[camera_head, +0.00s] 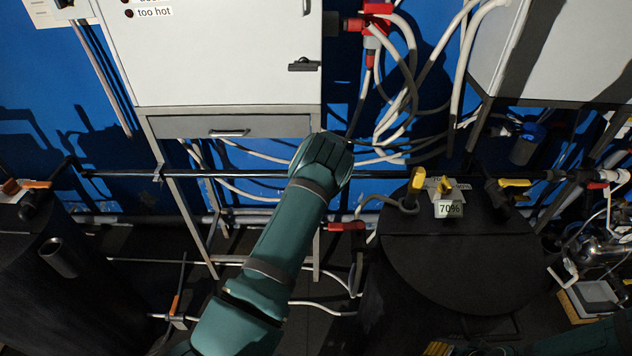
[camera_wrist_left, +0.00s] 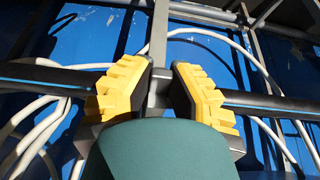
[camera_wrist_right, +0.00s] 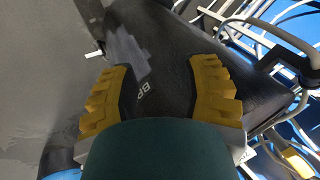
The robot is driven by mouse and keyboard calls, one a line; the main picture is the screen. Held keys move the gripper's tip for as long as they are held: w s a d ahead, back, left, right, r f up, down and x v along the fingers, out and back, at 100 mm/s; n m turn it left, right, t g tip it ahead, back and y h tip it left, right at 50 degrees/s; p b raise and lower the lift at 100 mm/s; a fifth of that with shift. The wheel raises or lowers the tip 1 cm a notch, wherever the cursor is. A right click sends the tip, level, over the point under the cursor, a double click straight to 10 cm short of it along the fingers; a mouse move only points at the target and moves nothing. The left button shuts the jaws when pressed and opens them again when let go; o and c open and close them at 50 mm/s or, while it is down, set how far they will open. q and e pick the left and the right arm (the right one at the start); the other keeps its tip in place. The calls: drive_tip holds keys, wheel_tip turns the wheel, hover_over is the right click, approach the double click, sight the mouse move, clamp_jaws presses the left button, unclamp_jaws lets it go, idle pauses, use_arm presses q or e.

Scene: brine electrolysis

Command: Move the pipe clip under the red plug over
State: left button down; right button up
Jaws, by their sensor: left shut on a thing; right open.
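A black pipe (camera_head: 390,174) runs level across the blue wall; it also shows in the left wrist view (camera_wrist_left: 50,76). My left gripper (camera_wrist_left: 160,85) is at this pipe, its yellow fingers shut on a small grey pipe clip (camera_wrist_left: 158,88), mostly hidden between the fingers. In the head view my own wrist hides that gripper and the clip. A red plug-like fitting (camera_head: 375,12) with hoses is above and right of my left wrist. My right gripper (camera_wrist_right: 163,85) is open and empty above a dark rounded surface (camera_wrist_right: 165,50) with white lettering.
A white cabinet (camera_head: 210,60) on a grey frame stands above left of my wrist. Another grey clip (camera_head: 159,172) is on the pipe farther left. White hoses (camera_head: 400,100) loop near the pipe. A black drum (camera_head: 460,260) with yellow-handled valves and a "70%" label stands right.

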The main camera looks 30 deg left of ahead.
use_arm(q)
drive_tip(key=c, duration=0.9)
unclamp_jaws()
drive_tip(key=shift+f, duration=0.1)
drive_tip(key=v, duration=1.2)
